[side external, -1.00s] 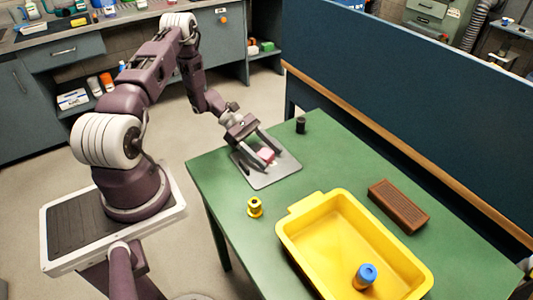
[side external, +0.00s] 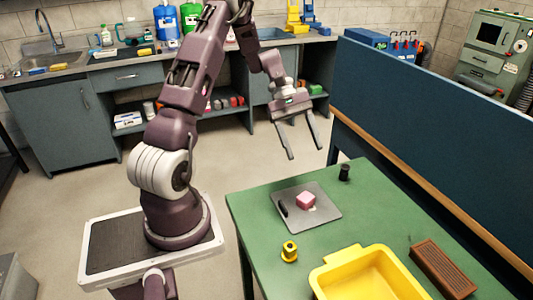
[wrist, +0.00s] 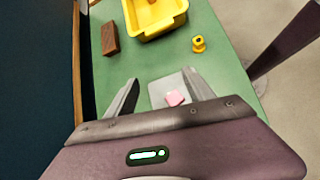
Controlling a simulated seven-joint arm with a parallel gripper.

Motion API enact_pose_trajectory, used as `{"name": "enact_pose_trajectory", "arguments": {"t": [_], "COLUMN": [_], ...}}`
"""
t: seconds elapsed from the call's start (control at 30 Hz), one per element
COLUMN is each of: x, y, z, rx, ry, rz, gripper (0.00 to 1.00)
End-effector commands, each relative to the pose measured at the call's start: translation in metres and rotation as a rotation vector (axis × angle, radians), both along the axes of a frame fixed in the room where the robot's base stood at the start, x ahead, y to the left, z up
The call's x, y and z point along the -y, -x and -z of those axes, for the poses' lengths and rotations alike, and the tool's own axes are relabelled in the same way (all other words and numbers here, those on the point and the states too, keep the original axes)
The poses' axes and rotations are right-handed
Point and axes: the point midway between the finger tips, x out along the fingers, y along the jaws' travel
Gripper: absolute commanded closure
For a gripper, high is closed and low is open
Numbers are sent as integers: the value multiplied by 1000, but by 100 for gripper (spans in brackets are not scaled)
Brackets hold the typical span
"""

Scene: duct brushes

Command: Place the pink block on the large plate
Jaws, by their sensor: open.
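The pink block (side external: 306,200) rests on a flat grey plate (side external: 325,222) on the green table; I take this as the large plate. In the wrist view, the pink block (wrist: 175,98) shows between my fingers' lines of sight, on the grey plate (wrist: 163,84). My gripper (side external: 305,153) is open and empty, raised well above the table beyond the block. Its two fingers are wide apart, and nothing is between them. In the wrist view, my gripper's fingers (wrist: 160,85) partly cover the plate's sides.
A small dark object (side external: 283,209) lies on the plate's left part. A black cylinder (side external: 344,172) stands behind it. A yellow spool (side external: 289,251), a yellow tray (side external: 375,250) and a brown brick (side external: 442,268) are nearer the front. A blue partition (side external: 430,130) borders the table's right side.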

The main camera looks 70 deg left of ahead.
Motion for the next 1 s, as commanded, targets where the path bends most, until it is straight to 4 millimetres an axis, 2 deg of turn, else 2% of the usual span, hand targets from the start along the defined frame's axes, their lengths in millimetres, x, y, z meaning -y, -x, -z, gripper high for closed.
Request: {"name": "enact_pose_trajectory", "arguments": {"t": [0.03,0.1,0.17,0.2,0.33,0.43,0.57,0.7,1.0], "x": [28,66,96,114,155,168,171,171,171], "y": [4,20,41,58,118,155,181,188,187], "z": [-34,-72,-99,-114,-146,-153,-153,-153,-153], "rx": [57,143,228,292,518,679,815,858,856], "ry": [-98,-237,-358,-441,-698,-859,-987,-1027,-1026], "rz": [123,303,456,558,853,1018,1132,1166,1162], "gripper": [38,38,38,38,38,38,38,38,38]}}
